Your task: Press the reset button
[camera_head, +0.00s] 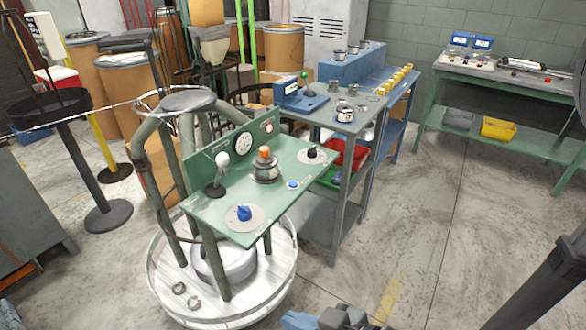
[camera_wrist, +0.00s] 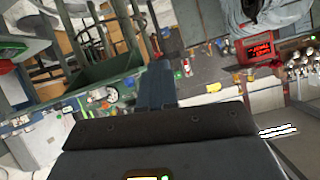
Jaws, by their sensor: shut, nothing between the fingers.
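A green control panel (camera_head: 225,200) stands on a tubular frame left of centre in the head view. A small blue button (camera_head: 293,184) sits near its right front edge, with a label too small to read. The panel also carries a blue knob (camera_head: 244,212), a black knob (camera_head: 312,152), an orange-topped round fitting (camera_head: 265,160) and a white-ball lever (camera_head: 221,162). I cannot read which control is marked reset. My gripper (camera_wrist: 157,85) shows in the wrist view, fingers together and empty, apart from the panel. I cannot make out the button there.
A round white platform (camera_head: 270,300) surrounds the frame's foot. A bench (camera_head: 345,125) with a blue device (camera_head: 300,95) stands close behind the panel on the right. A stanchion post (camera_head: 85,165) is at left. Another bench (camera_head: 500,75) stands far right.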

